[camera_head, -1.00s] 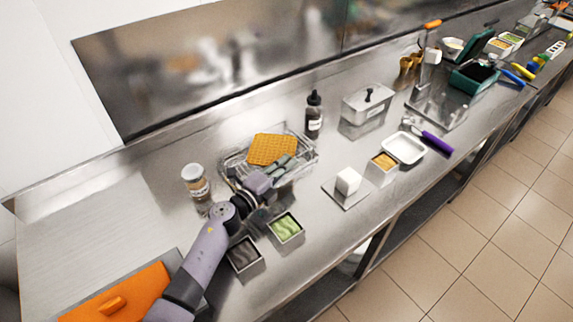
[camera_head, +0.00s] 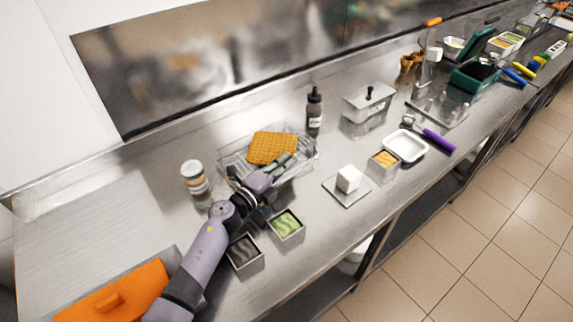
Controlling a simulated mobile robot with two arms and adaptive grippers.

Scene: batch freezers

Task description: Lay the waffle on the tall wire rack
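The golden-brown waffle (camera_head: 271,147) lies roughly level over the wire rack (camera_head: 234,155), left of centre on the counter. Whether it rests fully on the wires I cannot tell. My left gripper (camera_head: 286,162) reaches in from the lower left, with its fingers over the rack at the near right edge of the waffle. The fingers are small and overlap here, so I cannot tell whether they grip the waffle or stand just beside it. My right gripper is out of view.
A jar (camera_head: 195,178) stands left of the rack and a dark bottle (camera_head: 314,112) behind right. Tubs with green (camera_head: 286,228) and dark contents (camera_head: 243,256) sit close in front. A white block (camera_head: 348,179) is to the right. Bare counter (camera_head: 100,220) lies at left.

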